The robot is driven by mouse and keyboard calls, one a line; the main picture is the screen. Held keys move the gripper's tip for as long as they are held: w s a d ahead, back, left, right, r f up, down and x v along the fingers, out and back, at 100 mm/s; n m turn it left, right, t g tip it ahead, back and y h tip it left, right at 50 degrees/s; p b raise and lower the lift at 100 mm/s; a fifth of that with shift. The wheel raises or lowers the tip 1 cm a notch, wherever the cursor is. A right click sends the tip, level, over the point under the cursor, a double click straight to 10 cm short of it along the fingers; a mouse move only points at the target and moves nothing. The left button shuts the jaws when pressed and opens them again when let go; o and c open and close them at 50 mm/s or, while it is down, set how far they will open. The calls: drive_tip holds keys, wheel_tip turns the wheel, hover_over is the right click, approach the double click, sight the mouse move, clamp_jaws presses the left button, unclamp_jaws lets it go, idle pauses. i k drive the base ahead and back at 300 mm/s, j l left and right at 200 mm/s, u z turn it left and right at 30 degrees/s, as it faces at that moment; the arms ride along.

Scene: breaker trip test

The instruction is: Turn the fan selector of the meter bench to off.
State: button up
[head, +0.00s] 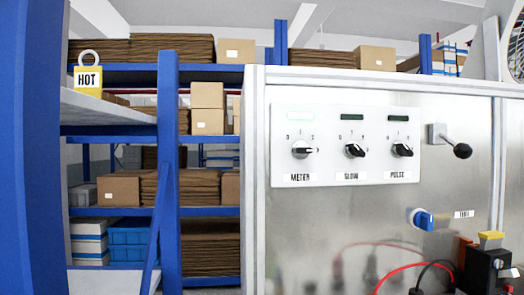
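The meter bench (360,226) is a metal cabinet with a white panel (327,118) on its face. The panel carries three rotary knobs, labelled METER (302,149), SLOW (355,150) and PULSE (402,149). The METER knob's black pointer is turned to the right. Pale marks around the knobs are too small to read. No label reading FAN is legible, so I cannot tell which control is the fan selector. My gripper is not in view.
A lever with a black ball (462,151) sticks out right of the panel. Below it is a blue handle (422,219) with a small tag. Red and black cables (400,268) and a dark box (487,268) stand at lower right. Blue shelving (168,150) is at left.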

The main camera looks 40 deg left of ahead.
sight(301, 150)
drive_tip(key=u, duration=1.65)
